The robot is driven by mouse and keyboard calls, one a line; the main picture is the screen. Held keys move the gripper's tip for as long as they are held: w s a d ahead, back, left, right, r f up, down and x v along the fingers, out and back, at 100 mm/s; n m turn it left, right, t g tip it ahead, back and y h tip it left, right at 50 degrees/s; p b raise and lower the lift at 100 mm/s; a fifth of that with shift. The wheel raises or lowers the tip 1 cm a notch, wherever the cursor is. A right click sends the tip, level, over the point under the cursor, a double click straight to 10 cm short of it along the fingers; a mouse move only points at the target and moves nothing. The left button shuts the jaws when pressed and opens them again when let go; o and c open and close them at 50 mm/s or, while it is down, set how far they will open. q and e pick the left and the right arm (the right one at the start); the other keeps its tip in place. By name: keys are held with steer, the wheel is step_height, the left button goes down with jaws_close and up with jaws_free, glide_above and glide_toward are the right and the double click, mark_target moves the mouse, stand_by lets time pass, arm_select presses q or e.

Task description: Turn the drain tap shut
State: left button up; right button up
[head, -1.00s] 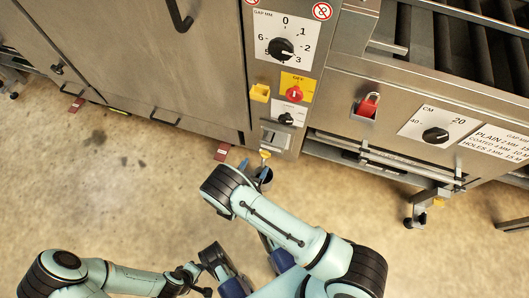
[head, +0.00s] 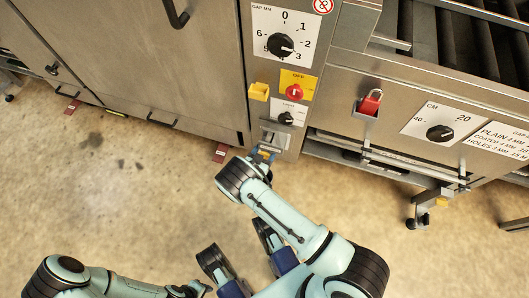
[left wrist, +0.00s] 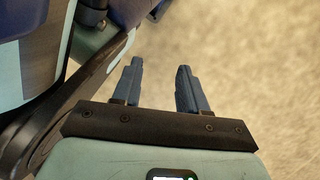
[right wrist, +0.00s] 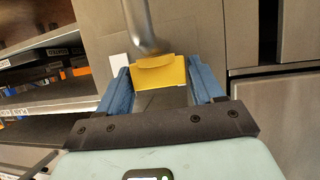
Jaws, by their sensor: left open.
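My right gripper (head: 264,152) is low at the front of the steel machine, below the small black knob. In the right wrist view its blue fingers (right wrist: 160,82) are wide apart, with a yellow plate-like handle (right wrist: 160,72), which looks like the drain tap's, between their tips. A metal pipe (right wrist: 143,28) comes down to the handle from above. I cannot tell whether the fingers touch the handle. In the head view my right gripper and arm mostly hide the tap. My left gripper (left wrist: 158,80) is open and empty over the bare floor.
A red floor tag (head: 220,152) lies left of the gripper.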

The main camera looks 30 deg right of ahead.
steer(key=c, duration=0.6)
steer(key=shift+o, duration=0.3)
steer(key=shift+n+t+y+p, duration=0.5)
steer(key=shift+n+t+p, duration=0.15)
steer(key=shift+p, duration=0.3)
arm_select(q)
steer(key=w, duration=0.1)
steer(key=w+r, duration=0.1)
steer(key=w+t, duration=0.1)
steer(key=shift+w+d+r, duration=0.2)
steer(key=shift+w+r, duration=0.05)
steer(key=shift+r, duration=0.05)
arm_select(e)
steer(key=o, duration=1)
steer(key=shift+c, duration=0.2)
arm_select(q)
steer(key=w+d+r+t+p, duration=0.1)
steer(key=w+r+t+p, duration=0.2)
steer(key=w+r, duration=0.2)
steer(key=shift+w+r+m+p, duration=0.35)
steer(key=shift+w+r+m, duration=0.05)
steer(key=shift+w, duration=0.8)
arm_select(e)
steer(key=v, duration=1.3)
steer(key=shift+s, duration=0.2)
steer(key=shift+a+r, duration=0.1)
steer(key=shift+r, duration=0.05)
